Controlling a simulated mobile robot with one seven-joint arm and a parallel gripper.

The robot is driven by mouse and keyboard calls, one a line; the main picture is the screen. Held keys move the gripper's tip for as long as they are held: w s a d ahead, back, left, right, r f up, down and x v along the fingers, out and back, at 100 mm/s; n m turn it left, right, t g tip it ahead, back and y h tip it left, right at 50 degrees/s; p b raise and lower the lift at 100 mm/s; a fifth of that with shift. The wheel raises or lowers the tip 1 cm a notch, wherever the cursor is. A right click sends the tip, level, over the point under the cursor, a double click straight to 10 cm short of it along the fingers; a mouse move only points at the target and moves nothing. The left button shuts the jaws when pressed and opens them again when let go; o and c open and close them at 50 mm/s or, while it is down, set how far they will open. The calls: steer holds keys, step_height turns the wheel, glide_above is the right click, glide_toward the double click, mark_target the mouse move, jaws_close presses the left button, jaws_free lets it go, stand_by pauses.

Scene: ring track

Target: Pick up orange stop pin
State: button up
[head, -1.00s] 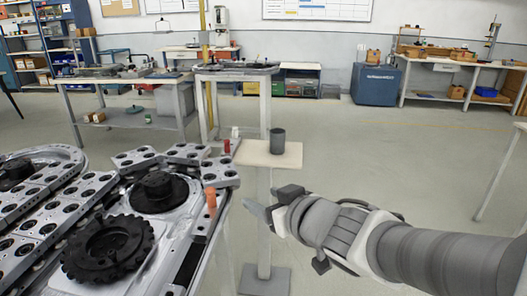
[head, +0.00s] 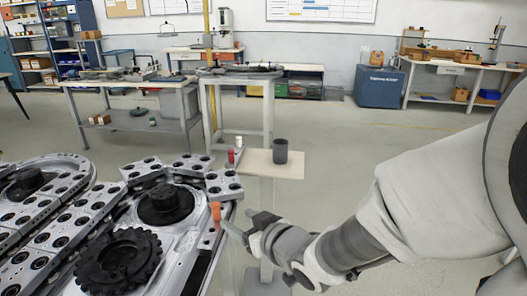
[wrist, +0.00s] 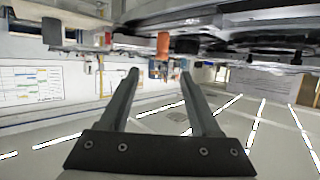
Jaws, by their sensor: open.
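The orange stop pin (head: 216,212) stands upright at the right edge of the metal track assembly (head: 205,245) in the head view. My gripper (head: 243,222) is just to its right, with its fingers apart and pointing left toward the pin. In the wrist view, which appears upside down, the orange pin (wrist: 162,45) shows beyond the two open fingertips (wrist: 160,72), roughly centred between them. Nothing is visibly held. I cannot tell whether a finger touches the pin.
A small stand (head: 262,165) behind the gripper carries a dark cup (head: 280,150). A red pin (head: 231,156) and a white pin (head: 239,142) are near its left side. Black toothed gears (head: 118,260) sit on the track. The floor on the right is open.

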mark_target(218, 210)
steer(key=b+x, duration=0.1)
steer(key=x, duration=0.5)
steer(key=shift+w+a+f, duration=0.15)
steer(key=shift+w+f, duration=0.05)
steer(key=shift+f, duration=0.05)
steer(key=shift+b+x, duration=0.65)
steer(key=shift+x, duration=2.4)
steer(key=shift+s+a, duration=0.1)
steer(key=shift+s, duration=0.05)
jaws_close()
